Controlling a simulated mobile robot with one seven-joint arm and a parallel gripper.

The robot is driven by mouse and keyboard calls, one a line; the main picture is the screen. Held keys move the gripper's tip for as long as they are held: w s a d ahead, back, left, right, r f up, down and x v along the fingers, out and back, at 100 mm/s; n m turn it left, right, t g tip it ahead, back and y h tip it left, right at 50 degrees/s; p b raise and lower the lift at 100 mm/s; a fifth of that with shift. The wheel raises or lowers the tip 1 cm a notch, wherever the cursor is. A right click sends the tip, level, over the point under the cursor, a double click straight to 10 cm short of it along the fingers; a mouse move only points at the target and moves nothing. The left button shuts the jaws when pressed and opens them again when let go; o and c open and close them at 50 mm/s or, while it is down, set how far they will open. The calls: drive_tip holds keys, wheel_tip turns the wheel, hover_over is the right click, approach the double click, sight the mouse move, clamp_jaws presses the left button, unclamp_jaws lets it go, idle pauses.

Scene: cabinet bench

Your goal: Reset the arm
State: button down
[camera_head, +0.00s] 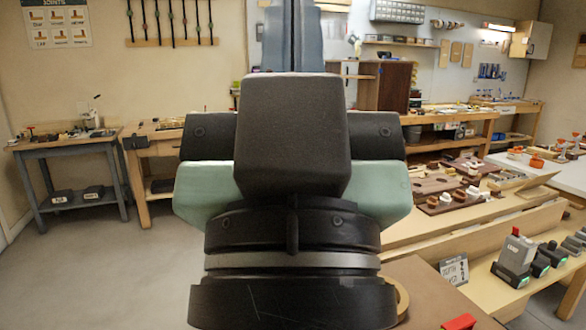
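My arm (292,135) fills the middle of the head view, close to the camera. A dark block-shaped part stands above pale green side parts and black round sections with a silver band. A grey-blue upright shape rises behind the block at the top; I cannot tell what it is. I see no gripper fingers in this view, so I cannot tell what the gripper holds or how it stands.
At right, a bench (490,222) carries dark boards with wooden pieces. Grey tools (514,258) stand on a lower surface near a small sign (454,269). A grey table (70,150) stands at left. Open floor (110,270) lies at lower left.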

wheel_tip(320, 180, up, 16)
drive_tip(key=p, duration=1.4)
drive_tip(key=shift+r, duration=0.1)
